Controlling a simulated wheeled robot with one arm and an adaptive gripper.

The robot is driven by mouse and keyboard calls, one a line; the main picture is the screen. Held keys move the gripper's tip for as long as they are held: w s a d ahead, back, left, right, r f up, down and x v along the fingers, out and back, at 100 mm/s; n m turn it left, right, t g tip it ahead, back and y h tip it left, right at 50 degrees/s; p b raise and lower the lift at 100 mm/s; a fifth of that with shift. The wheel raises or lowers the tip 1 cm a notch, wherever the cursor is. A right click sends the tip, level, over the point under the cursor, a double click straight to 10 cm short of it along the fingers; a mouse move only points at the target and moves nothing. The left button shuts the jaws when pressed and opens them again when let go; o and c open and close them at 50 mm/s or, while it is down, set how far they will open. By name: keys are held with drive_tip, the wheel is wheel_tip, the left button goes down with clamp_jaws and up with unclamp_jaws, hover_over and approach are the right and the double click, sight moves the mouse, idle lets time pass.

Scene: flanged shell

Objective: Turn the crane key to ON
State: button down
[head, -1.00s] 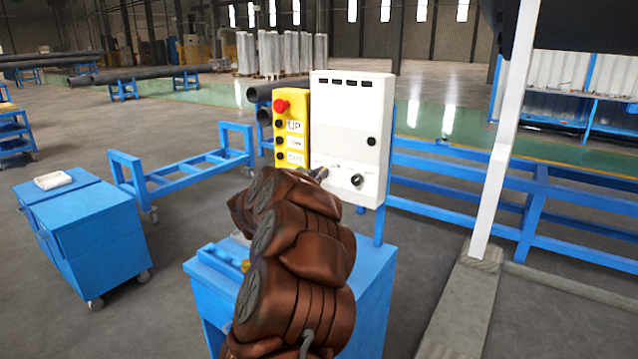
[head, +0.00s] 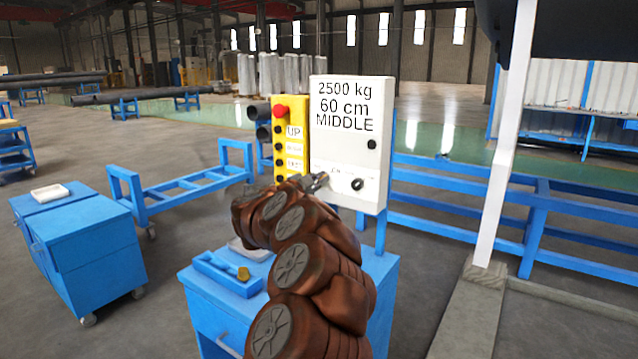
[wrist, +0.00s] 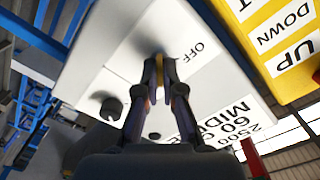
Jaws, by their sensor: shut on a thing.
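The white crane control box (head: 340,150) stands on a blue stand. Its face now reads "2500 kg 60 cm MIDDLE". My gripper (head: 320,182) is at the lower left of this face, at the key switch. In the wrist view my gripper (wrist: 161,62) is shut at the switch, on the key, which is mostly hidden between the fingertips. An "OFF" label (wrist: 191,51) shows beside the fingertips on the white box face (wrist: 110,55). I cannot read the key's exact angle.
A black knob (head: 357,184) sits right of the switch. A yellow pendant (head: 291,125) with a red button (head: 280,112) hangs left of the box. A blue cabinet (head: 222,285) stands below my arm. A white post (head: 507,130) rises on the right.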

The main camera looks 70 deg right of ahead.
drive_tip(key=c, duration=1.3)
unclamp_jaws()
drive_tip(key=shift+a, duration=0.1)
drive_tip(key=v, duration=1.1)
drive_tip(key=shift+a, duration=0.4)
